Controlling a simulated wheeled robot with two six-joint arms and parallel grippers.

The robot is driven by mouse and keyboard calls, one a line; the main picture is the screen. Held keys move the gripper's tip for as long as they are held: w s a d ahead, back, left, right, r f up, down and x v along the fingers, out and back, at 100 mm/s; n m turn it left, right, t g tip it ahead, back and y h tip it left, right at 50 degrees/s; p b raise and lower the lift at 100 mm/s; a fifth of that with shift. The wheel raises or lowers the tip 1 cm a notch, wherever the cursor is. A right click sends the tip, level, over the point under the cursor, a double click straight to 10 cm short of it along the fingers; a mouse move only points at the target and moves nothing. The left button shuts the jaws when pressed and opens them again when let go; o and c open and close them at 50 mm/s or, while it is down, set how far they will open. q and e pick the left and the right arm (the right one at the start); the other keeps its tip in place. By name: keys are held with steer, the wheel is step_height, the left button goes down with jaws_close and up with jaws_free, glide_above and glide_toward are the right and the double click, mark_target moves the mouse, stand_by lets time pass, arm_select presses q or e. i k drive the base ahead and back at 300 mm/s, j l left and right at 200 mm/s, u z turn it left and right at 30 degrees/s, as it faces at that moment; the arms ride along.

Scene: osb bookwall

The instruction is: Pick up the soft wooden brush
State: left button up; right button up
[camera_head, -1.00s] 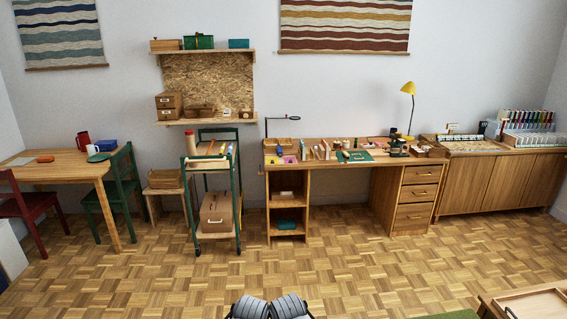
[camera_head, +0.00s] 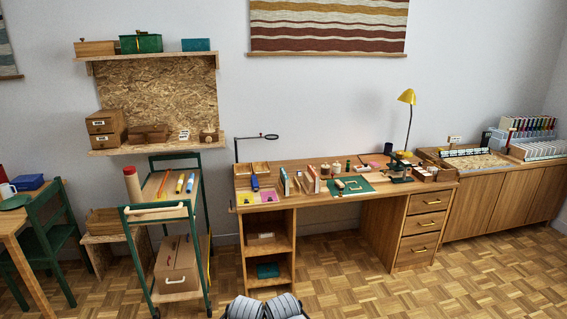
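The wooden desk (camera_head: 318,203) stands ahead against the wall, with small tools on its top. A green mat (camera_head: 364,190) lies on it with a few small pale items. A small light-coloured piece (camera_head: 340,184) lies at the mat's left part; it is too small to tell whether it is the soft wooden brush. I cannot pick out the brush for certain anywhere in view. Grey rounded parts of my own body show at the bottom edge. Neither of my grippers can be seen.
A green-framed trolley (camera_head: 158,211) with a box stands left of the desk. A wooden cabinet (camera_head: 508,201) stands right of it. A yellow lamp (camera_head: 407,97) and a microscope (camera_head: 400,170) stand on the desk. The parquet floor (camera_head: 350,285) before the desk is clear.

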mark_target(340, 186)
steer(key=i+j+z, duration=0.1)
steer(key=i+z, duration=0.15)
steer(key=i, duration=0.15)
steer(key=i+j+z, duration=0.25)
steer(key=i, duration=0.15)
steer(key=i+j+z, duration=0.25)
steer(key=i, duration=0.15)
